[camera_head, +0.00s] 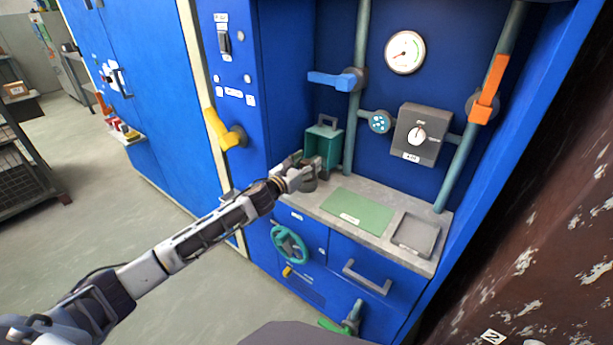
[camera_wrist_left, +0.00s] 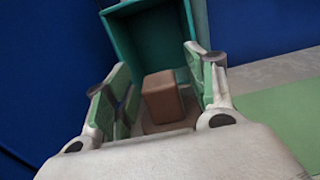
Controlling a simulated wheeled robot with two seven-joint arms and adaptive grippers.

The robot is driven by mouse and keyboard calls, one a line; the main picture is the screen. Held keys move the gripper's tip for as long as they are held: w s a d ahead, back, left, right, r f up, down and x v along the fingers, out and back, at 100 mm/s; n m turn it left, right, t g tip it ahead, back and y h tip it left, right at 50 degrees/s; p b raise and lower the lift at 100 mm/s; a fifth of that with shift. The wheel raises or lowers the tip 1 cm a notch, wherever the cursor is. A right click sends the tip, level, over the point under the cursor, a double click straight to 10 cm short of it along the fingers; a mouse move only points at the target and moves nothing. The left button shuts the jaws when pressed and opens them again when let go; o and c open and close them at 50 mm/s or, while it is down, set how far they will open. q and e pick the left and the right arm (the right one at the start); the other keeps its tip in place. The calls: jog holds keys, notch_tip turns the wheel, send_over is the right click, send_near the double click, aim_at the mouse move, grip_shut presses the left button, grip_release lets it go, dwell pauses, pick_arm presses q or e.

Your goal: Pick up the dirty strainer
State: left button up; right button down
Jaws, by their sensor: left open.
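My left gripper (camera_head: 308,170) reaches in from the left over the grey counter, in front of a teal open-fronted box. In the left wrist view the left gripper (camera_wrist_left: 158,78) is open, with its green-padded fingers on either side of a brown block (camera_wrist_left: 162,98). The block stands on a round brownish base (camera_wrist_left: 152,127) and looks like the dirty strainer's grip, though I cannot be sure. Clear gaps show between the block and the fingers. In the head view, a dark round part (camera_head: 309,184) shows below the gripper, which hides most of it. My right gripper is not in view.
The teal box (camera_head: 334,147) stands close behind the gripper; its wall also shows in the left wrist view (camera_wrist_left: 120,38). A green mat (camera_head: 358,211) and a grey tray (camera_head: 413,235) lie to the right. Pipes (camera_head: 357,120) and a yellow handle (camera_head: 222,130) are nearby.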

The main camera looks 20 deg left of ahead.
pick_arm(q)
grip_shut()
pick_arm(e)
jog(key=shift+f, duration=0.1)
pick_arm(q)
jog(key=shift+r, duration=0.1)
dwell(0.3)
